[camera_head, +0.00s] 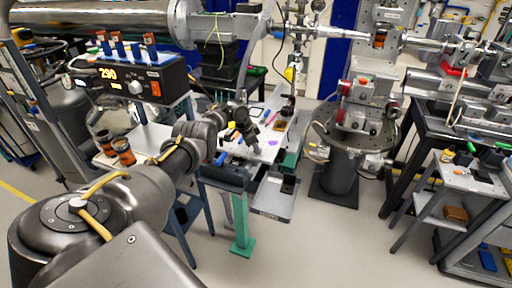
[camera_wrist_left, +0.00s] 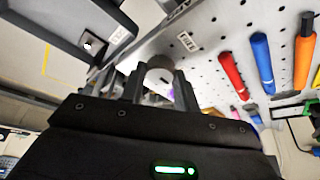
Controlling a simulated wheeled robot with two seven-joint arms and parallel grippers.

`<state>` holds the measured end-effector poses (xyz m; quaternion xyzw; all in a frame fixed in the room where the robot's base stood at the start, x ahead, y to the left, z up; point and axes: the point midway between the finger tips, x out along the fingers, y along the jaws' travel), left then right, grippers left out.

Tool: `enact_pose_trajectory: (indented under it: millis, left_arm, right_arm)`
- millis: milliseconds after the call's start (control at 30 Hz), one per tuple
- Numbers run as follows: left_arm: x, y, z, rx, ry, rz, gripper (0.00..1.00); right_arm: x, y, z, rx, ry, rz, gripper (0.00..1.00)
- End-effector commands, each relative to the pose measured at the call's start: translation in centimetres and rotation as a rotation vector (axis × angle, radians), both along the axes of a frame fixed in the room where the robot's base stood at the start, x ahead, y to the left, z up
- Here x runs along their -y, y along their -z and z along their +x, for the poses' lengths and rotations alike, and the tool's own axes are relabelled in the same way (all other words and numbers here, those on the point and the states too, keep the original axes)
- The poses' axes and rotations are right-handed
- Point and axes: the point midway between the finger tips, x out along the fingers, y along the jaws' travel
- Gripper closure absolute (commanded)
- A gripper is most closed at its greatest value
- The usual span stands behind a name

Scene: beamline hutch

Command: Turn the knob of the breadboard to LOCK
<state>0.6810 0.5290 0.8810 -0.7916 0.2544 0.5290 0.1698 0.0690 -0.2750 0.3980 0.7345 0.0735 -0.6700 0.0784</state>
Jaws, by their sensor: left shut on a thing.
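The breadboard (camera_wrist_left: 212,62) is a pale plate with rows of holes; it also shows in the head view (camera_head: 268,152), partly behind my left arm. Its knob (camera_wrist_left: 158,68) is a round grey cap in the middle of the left wrist view. My left gripper (camera_wrist_left: 159,88) is shut on the knob, one finger on each side; in the head view it is small and dark (camera_head: 246,133) at the board. A label reading FREE (camera_wrist_left: 187,41) is beside the knob. I cannot see a LOCK label or tell the knob's angle. My right gripper is not in view.
Red (camera_wrist_left: 232,74), blue (camera_wrist_left: 261,62) and orange (camera_wrist_left: 304,52) handled tools lie on the board, right of the gripper. A black box reading 290 (camera_head: 118,78) stands left of my arm. A round metal stage (camera_head: 352,130) stands to the right, with clear floor in front.

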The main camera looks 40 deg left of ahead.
Motion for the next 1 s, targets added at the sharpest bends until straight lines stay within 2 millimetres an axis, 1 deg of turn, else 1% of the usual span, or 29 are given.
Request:
enact_pose_trajectory:
  millis: [33, 67, 200, 467, 567, 667, 733, 1000]
  left_arm:
    - [0.0, 0.0, 0.0, -0.001, 0.002, 0.000, 0.92]
    - [0.0, 0.0, 0.0, -0.001, 0.002, 0.000, 0.66]
    - [0.0, 0.0, 0.0, -0.001, 0.001, 0.001, 0.48]
    - [0.0, 0.0, 0.0, 0.000, 0.000, 0.000, 0.47]
    - [-0.2, -0.6, -0.1, 0.001, 0.001, 0.001, 0.47]
    - [-0.5, -1.9, -0.5, 0.003, 0.000, 0.002, 0.47]
    - [-0.9, -3.2, -0.9, 0.003, -0.001, 0.004, 0.47]
    - [-1.9, -7.8, -2.5, 0.003, 0.001, 0.002, 0.47]
  right_arm:
    - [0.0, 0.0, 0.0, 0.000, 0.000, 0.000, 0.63]
    - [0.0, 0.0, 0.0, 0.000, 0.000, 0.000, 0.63]
    - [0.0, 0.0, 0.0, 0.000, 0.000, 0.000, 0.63]
    - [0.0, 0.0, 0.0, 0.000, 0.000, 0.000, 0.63]
    - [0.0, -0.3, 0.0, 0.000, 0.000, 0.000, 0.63]
    - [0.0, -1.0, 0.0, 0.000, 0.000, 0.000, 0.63]
    - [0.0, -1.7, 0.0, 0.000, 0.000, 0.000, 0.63]
    - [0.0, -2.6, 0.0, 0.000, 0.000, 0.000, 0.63]
